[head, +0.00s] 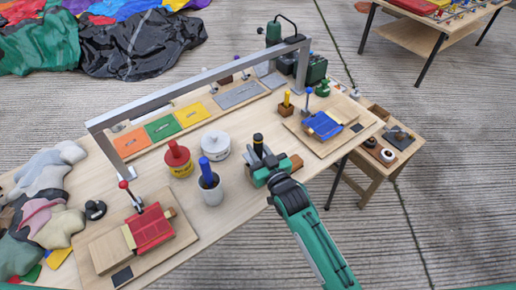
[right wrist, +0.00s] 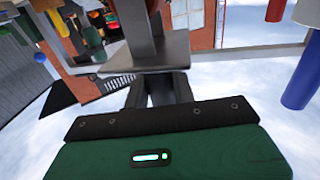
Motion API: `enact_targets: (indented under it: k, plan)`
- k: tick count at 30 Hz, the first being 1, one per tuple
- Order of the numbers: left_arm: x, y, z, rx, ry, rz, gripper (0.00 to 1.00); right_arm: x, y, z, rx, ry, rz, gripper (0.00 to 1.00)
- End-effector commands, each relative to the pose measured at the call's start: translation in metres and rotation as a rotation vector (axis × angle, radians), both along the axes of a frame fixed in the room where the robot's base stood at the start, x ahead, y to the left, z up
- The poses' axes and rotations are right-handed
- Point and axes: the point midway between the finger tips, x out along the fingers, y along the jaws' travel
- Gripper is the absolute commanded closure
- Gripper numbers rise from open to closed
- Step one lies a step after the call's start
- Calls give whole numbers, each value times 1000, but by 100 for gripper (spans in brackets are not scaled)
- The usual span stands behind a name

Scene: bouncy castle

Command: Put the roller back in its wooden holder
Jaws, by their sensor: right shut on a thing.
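My right gripper (head: 262,160) is over the middle of the front edge of the workbench. Its grey fingers are shut around an upright black handle with a yellow band, which I take to be the roller (head: 258,142). Its lower end is hidden behind the fingers. A small brown wooden block (head: 296,161), possibly the wooden holder, sits just right of the gripper, partly hidden by it. I cannot tell whether they touch. In the right wrist view the grey fingers (right wrist: 157,92) show close up, and what they hold is unclear. My left gripper is not in view.
A grey metal frame (head: 200,82) spans the bench (head: 225,232).

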Motion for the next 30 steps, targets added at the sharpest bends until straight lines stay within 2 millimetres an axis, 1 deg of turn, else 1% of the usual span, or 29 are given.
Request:
enact_targets:
  k: [16, 30]
  plan:
    - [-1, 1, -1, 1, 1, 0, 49, 0, 0, -2, 1, -2, 0, 100]
    - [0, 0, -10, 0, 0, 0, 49, 0, 0, -16, 0, -1, 0, 100]
